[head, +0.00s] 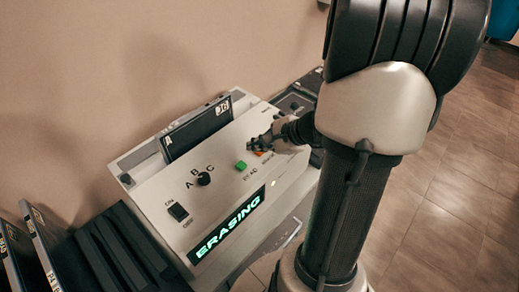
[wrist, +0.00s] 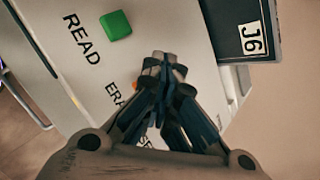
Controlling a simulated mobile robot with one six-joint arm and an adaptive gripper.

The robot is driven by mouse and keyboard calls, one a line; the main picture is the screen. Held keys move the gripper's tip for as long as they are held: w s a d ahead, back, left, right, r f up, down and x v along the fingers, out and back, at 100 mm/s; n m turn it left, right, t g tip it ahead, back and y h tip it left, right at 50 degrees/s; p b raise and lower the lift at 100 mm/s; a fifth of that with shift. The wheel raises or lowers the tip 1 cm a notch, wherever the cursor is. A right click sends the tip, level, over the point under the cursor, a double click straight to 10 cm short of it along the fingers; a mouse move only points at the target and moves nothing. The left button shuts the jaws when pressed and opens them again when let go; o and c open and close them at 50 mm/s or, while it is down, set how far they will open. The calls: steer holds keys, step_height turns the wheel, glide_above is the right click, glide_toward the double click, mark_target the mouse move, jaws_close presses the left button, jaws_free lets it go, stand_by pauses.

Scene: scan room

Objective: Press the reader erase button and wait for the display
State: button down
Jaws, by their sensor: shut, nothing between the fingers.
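The reader (head: 225,165) is a light grey box with a sloped panel, in the middle of the head view. Its display (head: 228,225) is lit and reads "ERASING" in green. The orange erase button (head: 262,153) shows beside my gripper (head: 254,145); a sliver of the orange erase button shows in the wrist view (wrist: 135,87). My gripper in the wrist view (wrist: 163,62) is shut and empty, its fingertips over the panel by the button. The fingers hide most of the button, so I cannot tell whether they touch it. The green read button (head: 241,166) is left of it.
A dark cassette (head: 195,130) labelled A and J6 stands in the reader's slot. The panel also has an A-B-C knob (head: 204,179) and a black power switch (head: 178,212). A dark rack (head: 115,245) with cassettes stands at the lower left. Tiled floor is clear at right.

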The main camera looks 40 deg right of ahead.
mark_target(258, 154)
steer(key=shift+r+p, duration=0.65)
steer(key=shift+r, duration=0.25)
steer(key=shift+r, duration=0.15)
step_height(258, 154, up, 5)
steer(key=p, duration=0.4)
stand_by(0.5)
steer(key=shift+a, duration=0.1)
